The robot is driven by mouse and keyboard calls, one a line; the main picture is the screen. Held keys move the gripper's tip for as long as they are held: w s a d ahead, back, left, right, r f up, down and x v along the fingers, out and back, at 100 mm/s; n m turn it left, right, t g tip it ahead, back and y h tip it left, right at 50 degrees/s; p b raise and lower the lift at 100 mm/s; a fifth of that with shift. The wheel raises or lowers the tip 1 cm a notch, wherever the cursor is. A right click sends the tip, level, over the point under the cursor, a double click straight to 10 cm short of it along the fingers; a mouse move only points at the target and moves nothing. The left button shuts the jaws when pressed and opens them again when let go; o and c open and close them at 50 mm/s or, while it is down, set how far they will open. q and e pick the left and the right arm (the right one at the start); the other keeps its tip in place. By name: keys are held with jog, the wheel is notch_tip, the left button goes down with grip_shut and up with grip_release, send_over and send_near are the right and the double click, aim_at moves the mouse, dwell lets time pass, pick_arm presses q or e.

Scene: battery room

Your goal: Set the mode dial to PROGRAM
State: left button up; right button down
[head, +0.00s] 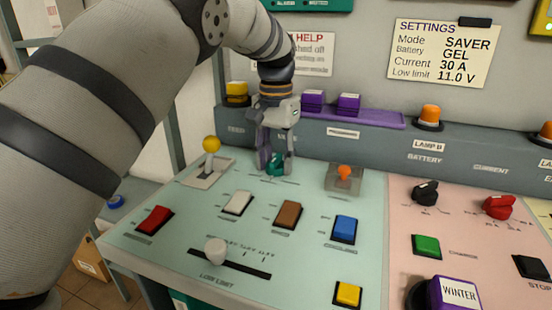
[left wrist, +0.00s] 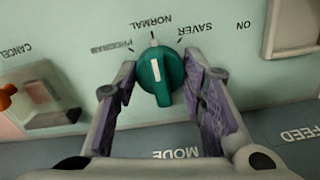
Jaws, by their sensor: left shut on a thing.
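The mode dial is a teal knob (head: 276,169) on the pale green panel, largely covered by my gripper in the head view. In the left wrist view the dial (left wrist: 160,82) shows a white pointer mark aimed near NORMAL. The PROGRAM label (left wrist: 108,45) is left of NORMAL and SAVER is right of it in that view. My left gripper (head: 275,163) is shut on the dial, with one purple-padded finger on each side; it also shows in the left wrist view (left wrist: 160,100). My right gripper is not in view.
A yellow-knobbed lever (head: 211,145) stands left of the dial and an orange-tipped switch (head: 344,173) right of it. White (head: 237,202) and brown (head: 288,213) buttons are in front. A settings card (head: 440,52) reads Mode SAVER. A grey ledge runs behind.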

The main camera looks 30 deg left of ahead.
aim_at(276, 157)
pick_arm(q)
jog(key=shift+n, duration=0.3)
jog(key=n, duration=0.3)
jog(key=shift+r+p, duration=0.1)
jog(key=shift+p, duration=0.3)
jog(key=shift+n, duration=2.7)
jog(key=o, duration=1.2)
notch_tip(276, 157, up, 12)
jog(key=shift+f, duration=0.1)
